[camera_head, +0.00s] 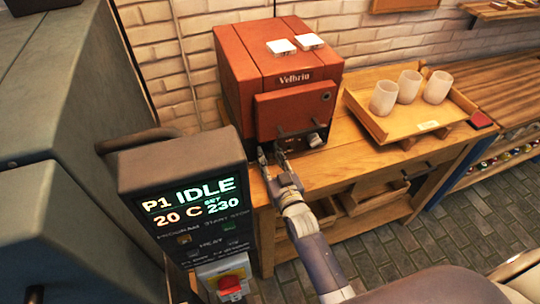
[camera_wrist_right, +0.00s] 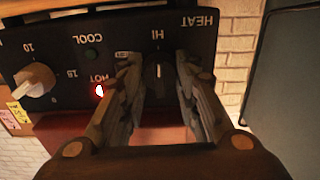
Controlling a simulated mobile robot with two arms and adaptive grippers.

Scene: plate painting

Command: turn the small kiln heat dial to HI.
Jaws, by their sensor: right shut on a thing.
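The small red kiln (camera_head: 285,75) stands on the wooden bench, its front toward me. In the right wrist view its dark control panel (camera_wrist_right: 60,45) appears upside down. The black heat dial (camera_wrist_right: 158,72) sits under the HEAT label, between the fingers of my right gripper (camera_wrist_right: 160,95). The gripper is shut on the dial. A white line on the dial runs upright in the picture, in line with the HI mark (camera_wrist_right: 157,33). The finger pads hide the dial's sides. My right gripper also shows in the head view (camera_head: 272,160), at the kiln's lower front. My left gripper is not in view.
A pale knob (camera_wrist_right: 35,84) and a lit red lamp (camera_wrist_right: 99,90) by HOT are beside the dial. A large kiln's display box (camera_head: 185,180) reads IDLE at the left. A wooden tray (camera_head: 390,127) with white cups stands right of the red kiln.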

